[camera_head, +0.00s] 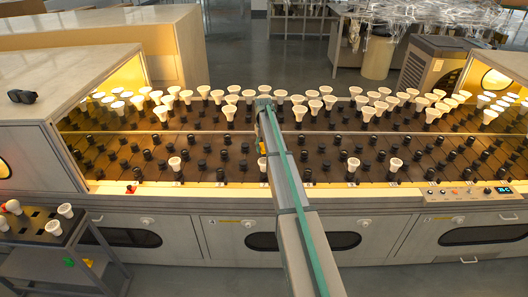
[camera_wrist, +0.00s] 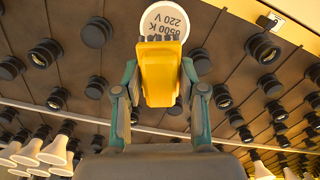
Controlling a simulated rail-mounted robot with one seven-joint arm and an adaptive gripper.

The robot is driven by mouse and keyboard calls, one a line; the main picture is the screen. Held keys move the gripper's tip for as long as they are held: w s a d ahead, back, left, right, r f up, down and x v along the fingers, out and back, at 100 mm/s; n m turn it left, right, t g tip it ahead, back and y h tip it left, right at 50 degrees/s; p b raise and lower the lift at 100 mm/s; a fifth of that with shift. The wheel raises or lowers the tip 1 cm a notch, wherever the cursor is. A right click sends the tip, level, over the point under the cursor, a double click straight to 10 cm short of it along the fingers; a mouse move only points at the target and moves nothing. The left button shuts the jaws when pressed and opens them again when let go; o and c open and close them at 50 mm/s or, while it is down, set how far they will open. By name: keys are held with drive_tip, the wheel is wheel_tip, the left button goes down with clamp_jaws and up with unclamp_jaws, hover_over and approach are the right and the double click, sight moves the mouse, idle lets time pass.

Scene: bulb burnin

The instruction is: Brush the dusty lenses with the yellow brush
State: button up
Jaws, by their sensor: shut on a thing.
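My gripper (camera_wrist: 159,72) is shut on the yellow brush (camera_wrist: 159,78), with one finger on each side of it. The brush's dark bristle end lies over the lower part of a white bulb lens (camera_wrist: 181,25) printed "6500 K 220 V"; I cannot tell whether they touch. Other front bulbs stand upright in sockets at left (camera_head: 175,163) and right (camera_head: 353,164). Dust is not clear at this size.
The dark rack (camera_head: 215,172) has many empty black sockets, with rows of white bulbs (camera_head: 312,104) at the back. Hoods stand at left (camera_head: 65,85) and right. A side cart (camera_head: 40,240) holds several bulbs. A control panel (camera_head: 470,192) sits at the front right.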

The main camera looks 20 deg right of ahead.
drive_tip(key=shift+r+p, duration=0.75)
drive_tip(key=shift+r, duration=1.8)
